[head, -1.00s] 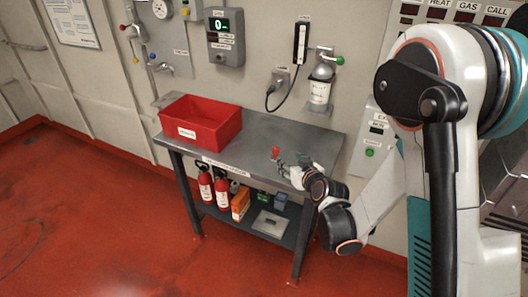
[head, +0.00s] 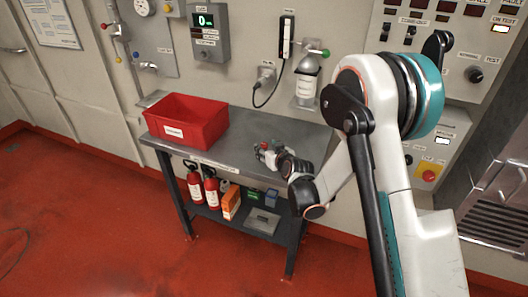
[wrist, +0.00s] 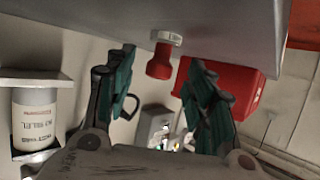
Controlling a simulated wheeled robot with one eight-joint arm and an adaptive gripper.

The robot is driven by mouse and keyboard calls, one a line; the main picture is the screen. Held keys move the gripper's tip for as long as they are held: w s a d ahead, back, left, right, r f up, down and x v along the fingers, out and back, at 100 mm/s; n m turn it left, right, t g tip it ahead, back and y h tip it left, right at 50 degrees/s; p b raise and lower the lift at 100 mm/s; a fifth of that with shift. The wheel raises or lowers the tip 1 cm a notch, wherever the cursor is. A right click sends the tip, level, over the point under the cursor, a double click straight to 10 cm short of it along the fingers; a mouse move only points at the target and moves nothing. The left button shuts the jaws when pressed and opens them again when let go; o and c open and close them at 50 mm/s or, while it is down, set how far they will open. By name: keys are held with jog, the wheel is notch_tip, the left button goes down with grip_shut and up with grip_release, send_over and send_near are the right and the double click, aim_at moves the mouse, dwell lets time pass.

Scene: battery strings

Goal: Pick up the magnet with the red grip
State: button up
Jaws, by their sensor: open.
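The magnet with the red grip (wrist: 160,62) stands on the grey tabletop, its silver base against the surface. The wrist view is upside down, so the table (wrist: 80,18) shows at the top and the red grip points down in the picture. My gripper (wrist: 159,58) is open, with one teal finger on each side of the magnet and a gap on both sides. In the head view, the red grip (head: 264,145) shows at my gripper (head: 269,152), partly hidden by the fingers.
A red bin (head: 186,132) stands on the left part of the table (head: 240,140). A white cylinder (head: 306,88) hangs on the wall behind. Red extinguishers (head: 211,191) and an orange box (head: 231,204) are on the lower shelf. The tabletop between bin and gripper is clear.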

jog(key=shift+x, duration=1.25)
jog(key=shift+c, duration=0.5)
jog(key=shift+s, duration=0.1)
jog(key=c, duration=1.1)
jog(key=shift+r, duration=0.1)
grip_shut()
